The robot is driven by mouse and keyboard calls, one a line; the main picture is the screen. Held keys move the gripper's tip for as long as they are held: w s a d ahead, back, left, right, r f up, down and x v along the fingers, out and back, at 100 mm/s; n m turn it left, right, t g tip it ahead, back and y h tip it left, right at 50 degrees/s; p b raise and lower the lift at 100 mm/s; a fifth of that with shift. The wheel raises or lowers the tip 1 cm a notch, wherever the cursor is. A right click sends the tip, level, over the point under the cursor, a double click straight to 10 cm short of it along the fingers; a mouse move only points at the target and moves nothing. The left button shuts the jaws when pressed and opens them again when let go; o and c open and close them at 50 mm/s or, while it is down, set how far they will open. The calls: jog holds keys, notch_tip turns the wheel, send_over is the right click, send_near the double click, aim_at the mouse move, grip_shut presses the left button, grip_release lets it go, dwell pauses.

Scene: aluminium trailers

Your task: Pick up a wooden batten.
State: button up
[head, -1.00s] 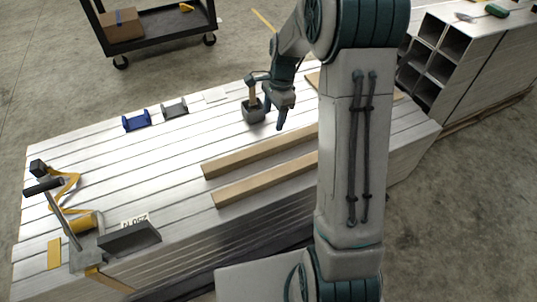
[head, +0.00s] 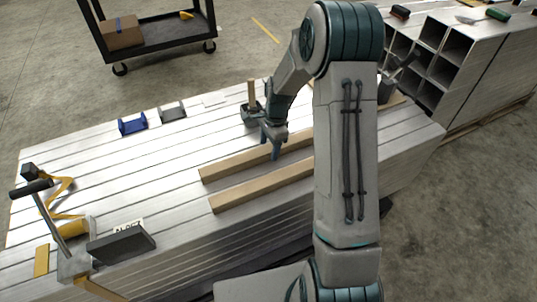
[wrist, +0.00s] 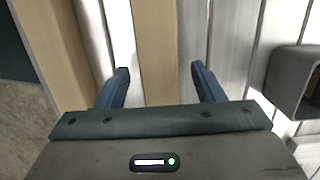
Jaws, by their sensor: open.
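Two pale wooden battens lie roughly parallel on the aluminium stack. The far batten (head: 232,167) and the near batten (head: 250,192) both pass behind my arm at their right ends in the head view. My gripper (head: 270,148) is open, fingers pointing down at the far batten. In the wrist view one batten (wrist: 155,40) runs between the open fingers of my gripper (wrist: 160,69), with a gap on both sides. The other batten (wrist: 52,45) runs outside the left finger. I cannot tell how high the fingertips are above the wood.
A grey mallet-like tool with an upright wooden handle (head: 252,90) stands just behind my gripper. A blue bracket (head: 132,124) and a grey bracket (head: 172,111) sit along the far edge. A strap ratchet (head: 75,265) is at left. Square tubes (head: 433,33) are stacked at right.

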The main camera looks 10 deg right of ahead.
jog(key=shift+a+f, duration=0.1)
jog(key=shift+f, duration=0.75)
jog(key=shift+r, duration=0.1)
jog(key=c, duration=1.3)
